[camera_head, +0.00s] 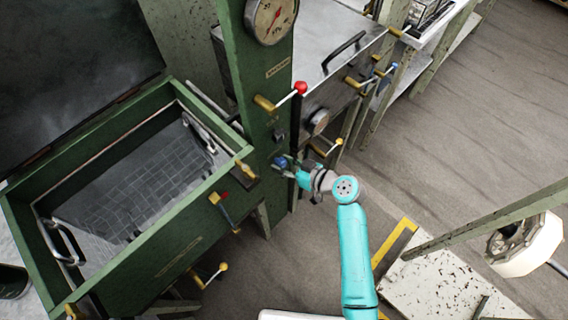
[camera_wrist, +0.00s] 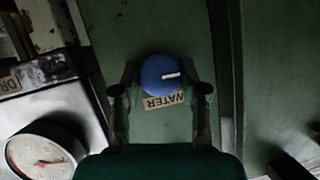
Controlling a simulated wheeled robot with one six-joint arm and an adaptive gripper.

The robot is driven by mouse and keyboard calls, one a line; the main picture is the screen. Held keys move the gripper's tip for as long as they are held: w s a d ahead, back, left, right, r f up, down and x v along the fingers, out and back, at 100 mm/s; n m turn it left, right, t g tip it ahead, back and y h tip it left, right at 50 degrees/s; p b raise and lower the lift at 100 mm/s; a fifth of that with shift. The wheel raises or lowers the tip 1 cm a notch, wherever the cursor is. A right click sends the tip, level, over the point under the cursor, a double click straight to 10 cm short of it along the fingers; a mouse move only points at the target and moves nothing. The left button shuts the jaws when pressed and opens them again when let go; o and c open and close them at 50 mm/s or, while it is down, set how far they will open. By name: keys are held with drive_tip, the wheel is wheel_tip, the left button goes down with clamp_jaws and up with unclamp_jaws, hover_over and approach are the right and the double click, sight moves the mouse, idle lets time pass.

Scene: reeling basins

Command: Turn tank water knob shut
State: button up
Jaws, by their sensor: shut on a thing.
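The water knob (camera_wrist: 158,77) is round and blue with a white mark pointing right in the wrist view. It sits on a green panel above a tan "WATER" label (camera_wrist: 165,100), which it partly covers. In the head view the blue knob (camera_head: 281,161) is on the green post between the open basin and the metal tank. My gripper (camera_wrist: 160,88) has one finger on each side of the knob and is shut on it. In the head view my gripper (camera_head: 291,167) reaches the post from the right, and its fingertips are small there.
An open green basin (camera_head: 165,232) with a wire grid stands at left. A dial gauge (camera_head: 270,18) and a red-ball lever (camera_head: 300,88) are on the post above. Brass-handled valves (camera_head: 339,142) stick out nearby. Bare floor (camera_head: 470,120) lies at right.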

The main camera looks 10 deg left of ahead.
drive_tip(key=m+g+y, duration=0.1)
drive_tip(key=m, duration=0.2)
drive_tip(key=shift+y, duration=0.4)
drive_tip(key=m+g+y, duration=0.1)
drive_tip(key=m, duration=0.2)
drive_tip(key=shift+w+d+f+y, duration=0.1)
drive_tip(key=shift+f+y, duration=0.05)
drive_tip(key=shift+y, duration=0.25)
drive_tip(key=m+y, duration=0.1)
drive_tip(key=m, duration=0.3)
drive_tip(key=shift+y, duration=0.4)
drive_tip(key=shift+f+m+y, duration=0.15)
drive_tip(key=shift+m+y, duration=0.65)
drive_tip(key=shift+m, duration=1.2)
drive_tip(key=shift+t, duration=0.3)
drive_tip(key=shift+m, duration=0.3)
drive_tip(key=o, duration=1.1)
